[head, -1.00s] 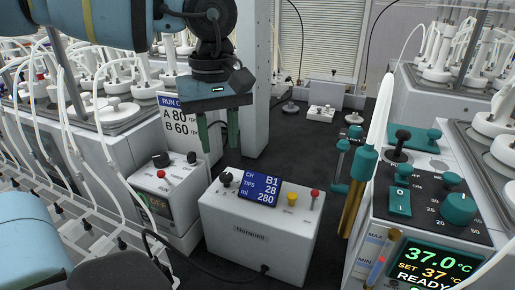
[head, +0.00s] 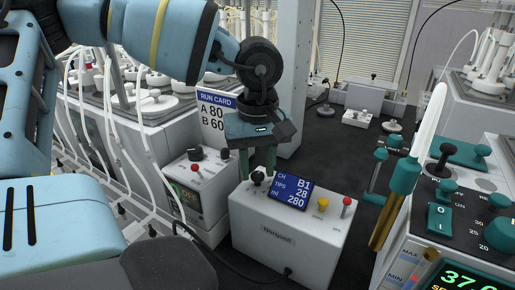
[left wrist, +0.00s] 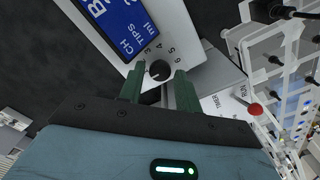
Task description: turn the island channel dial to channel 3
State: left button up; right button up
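The island channel dial (head: 259,177) is a small black knob on the top left of the white box (head: 285,240), beside a blue display (head: 290,193) reading CH B1, TIPS 28, ml 280. In the left wrist view the dial (left wrist: 159,70) has printed numbers around it, some readable as 4, 5 and 6; its setting is unclear. My left gripper (head: 257,164) points down over the dial. In the left wrist view its green fingers (left wrist: 160,74) are apart, one on each side of the dial, with gaps visible. I cannot tell how deep they reach. My right gripper is not in view.
The white box also bears a yellow button (head: 323,204) and a red-topped switch (head: 346,203). A smaller white unit (head: 205,185) with a red knob stands close left. A run card (head: 214,120) is behind. A teal-and-gold tool (head: 395,200) stands to the right.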

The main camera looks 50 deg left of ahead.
pick_arm(q)
jog(key=shift+f, duration=0.25)
jog(key=c, duration=0.7)
